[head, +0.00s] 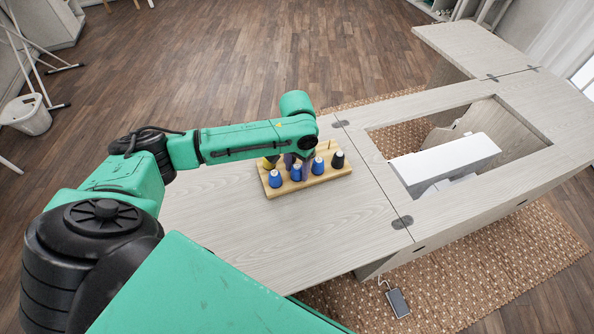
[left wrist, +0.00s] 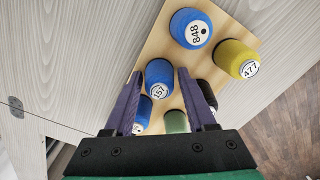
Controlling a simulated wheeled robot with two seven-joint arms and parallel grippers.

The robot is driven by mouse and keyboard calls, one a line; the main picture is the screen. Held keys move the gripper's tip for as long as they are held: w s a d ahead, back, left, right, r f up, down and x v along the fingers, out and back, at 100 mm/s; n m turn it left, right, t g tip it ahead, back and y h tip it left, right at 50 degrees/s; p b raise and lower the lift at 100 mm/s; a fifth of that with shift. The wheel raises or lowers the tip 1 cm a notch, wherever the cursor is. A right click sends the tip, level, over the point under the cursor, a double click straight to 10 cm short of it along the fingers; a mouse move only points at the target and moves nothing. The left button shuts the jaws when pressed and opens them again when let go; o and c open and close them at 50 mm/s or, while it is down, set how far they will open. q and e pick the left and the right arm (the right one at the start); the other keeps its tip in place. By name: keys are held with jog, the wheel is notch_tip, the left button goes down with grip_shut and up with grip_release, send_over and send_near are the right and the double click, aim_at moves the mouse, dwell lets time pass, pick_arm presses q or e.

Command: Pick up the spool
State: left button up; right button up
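Several spools stand upright on a wooden board (head: 326,177). The task names no particular one. In the left wrist view there are a blue spool marked 848 (left wrist: 188,24), a yellow spool marked 477 (left wrist: 234,55) and a blue spool marked 157 (left wrist: 159,74). Another blue spool (left wrist: 143,114), a green spool (left wrist: 176,122) and a black spool are partly hidden by my fingers. My left gripper (left wrist: 159,76) is open, its purple fingers on either side of the blue spool marked 157. I cannot tell whether they touch it. My right gripper is out of view.
The board lies on the pale cabinet top (head: 320,228); the top is clear in front of it. To the right, a white sewing machine (head: 444,163) sits in a cutout. A pedal (head: 398,303) lies on the rug below. A basket (head: 26,115) is on the floor at left.

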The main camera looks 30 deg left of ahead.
aim_at(297, 168)
pick_arm(q)
grip_shut()
jog(key=shift+r, duration=0.1)
notch_tip(297, 168, up, 20)
jog(key=p, duration=0.1)
